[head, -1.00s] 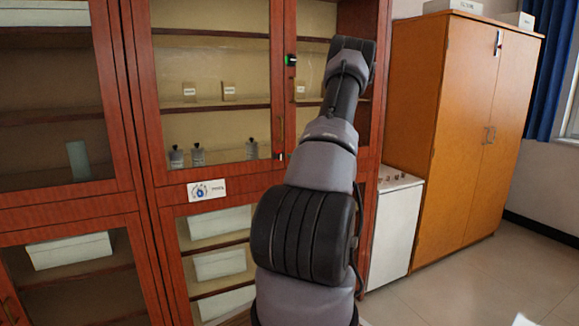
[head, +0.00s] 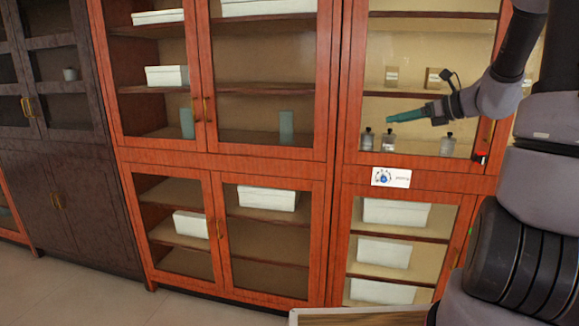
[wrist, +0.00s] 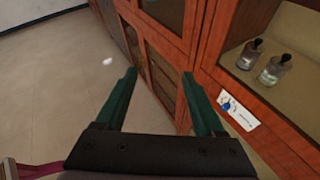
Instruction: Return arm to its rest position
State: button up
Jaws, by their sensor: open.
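My arm reaches in from the right edge of the head view. My gripper (head: 392,117) has green fingers pointing left, in front of the glass-fronted upper part of the right red-brown cabinet (head: 347,180). In the wrist view the two green fingers of my gripper (wrist: 159,74) are well apart with nothing between them, so it is open and empty. Floor and cabinet fronts show beyond the fingers.
Small bottles (head: 388,138) stand on a cabinet shelf; two show in the wrist view (wrist: 275,68). White boxes (head: 395,212) fill lower shelves. A dark cabinet (head: 70,170) stands at left. Floor (head: 110,300) at lower left is clear.

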jog(key=s+a+r+n+g+h, duration=0.2)
jog(key=s+a+n, duration=0.3)
jog(key=s+n, duration=0.2)
jog(key=s+a+r+n+g+h, duration=0.1)
jog(key=s+a+n+g, duration=0.25)
jog(key=s+n, duration=0.3)
jog(key=s+d+r+n+t+h, duration=0.1)
jog(key=s+n+h, duration=0.1)
jog(key=s+n, duration=0.3)
jog(key=s+r+n+t+h, duration=0.2)
jog(key=s+n, duration=0.3)
jog(key=s, duration=0.1)
jog(key=shift+d+r+n+h, duration=0.3)
jog(key=shift+d+n+h, duration=0.05)
jog(key=shift+d+h, duration=0.05)
